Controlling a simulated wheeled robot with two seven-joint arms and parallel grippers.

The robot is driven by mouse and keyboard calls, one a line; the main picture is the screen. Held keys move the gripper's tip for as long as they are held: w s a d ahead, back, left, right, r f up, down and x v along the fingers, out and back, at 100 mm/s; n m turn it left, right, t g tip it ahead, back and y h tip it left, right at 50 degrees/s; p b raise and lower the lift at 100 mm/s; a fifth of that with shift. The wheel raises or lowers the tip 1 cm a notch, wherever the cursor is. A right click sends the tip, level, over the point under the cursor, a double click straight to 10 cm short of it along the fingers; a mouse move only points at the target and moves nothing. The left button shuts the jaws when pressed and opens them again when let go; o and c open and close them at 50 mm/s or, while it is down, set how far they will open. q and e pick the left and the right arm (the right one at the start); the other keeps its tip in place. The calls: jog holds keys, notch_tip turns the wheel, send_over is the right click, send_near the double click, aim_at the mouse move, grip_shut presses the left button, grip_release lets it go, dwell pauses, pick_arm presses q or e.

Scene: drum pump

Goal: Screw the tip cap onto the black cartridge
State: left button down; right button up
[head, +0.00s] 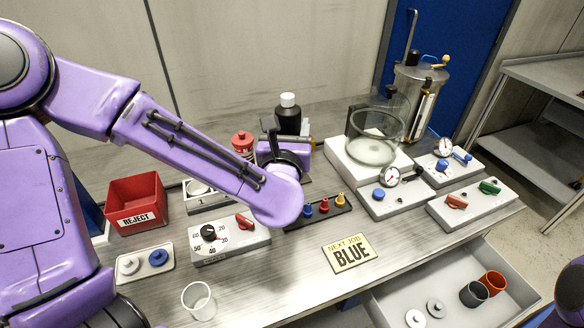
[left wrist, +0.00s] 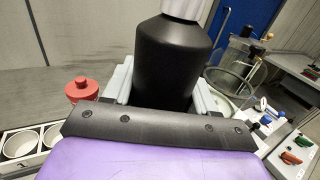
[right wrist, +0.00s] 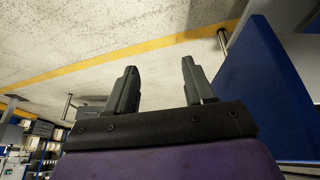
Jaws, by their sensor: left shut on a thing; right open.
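A black bottle-shaped container (head: 288,120) with a white cap (head: 289,100) stands upright at the back middle of the bench. It fills the middle of the left wrist view (left wrist: 165,60), its top cut off by the frame. I cannot tell whether it is the black cartridge. My left gripper (left wrist: 161,84) is shut on this container, one pale finger on each side. Its base is hidden. A rack (head: 325,221) holds small blue, red and yellow pointed pieces. My right gripper (right wrist: 160,72) is open and empty, away from the bench.
A red lidded container (head: 242,143) stands left of my left gripper. A red reject bin (head: 137,202) stands left.

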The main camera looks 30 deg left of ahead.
pick_arm(q)
jog(key=w+a+f+p, duration=0.2)
jog(key=w+a+f, duration=0.1)
jog(key=w+f, duration=0.4)
jog(key=w+a+f+p, duration=0.2)
jog(key=w+a+f, duration=0.1)
jog(key=w+f, duration=0.4)
jog(key=shift+w+p, duration=0.35)
jog(key=shift+p, duration=0.05)
pick_arm(e)
jog(key=r, duration=0.2)
jog(key=w+r, duration=0.1)
jog(key=r, duration=0.1)
jog(key=shift+w+r, duration=0.1)
jog(key=shift+r, duration=0.3)
pick_arm(q)
jog(key=shift+f, duration=0.2)
jog(key=shift+c, duration=1.7)
grip_release()
pick_arm(e)
jog(key=shift+f, duration=0.2)
pick_arm(q)
jog(key=shift+r, duration=0.1)
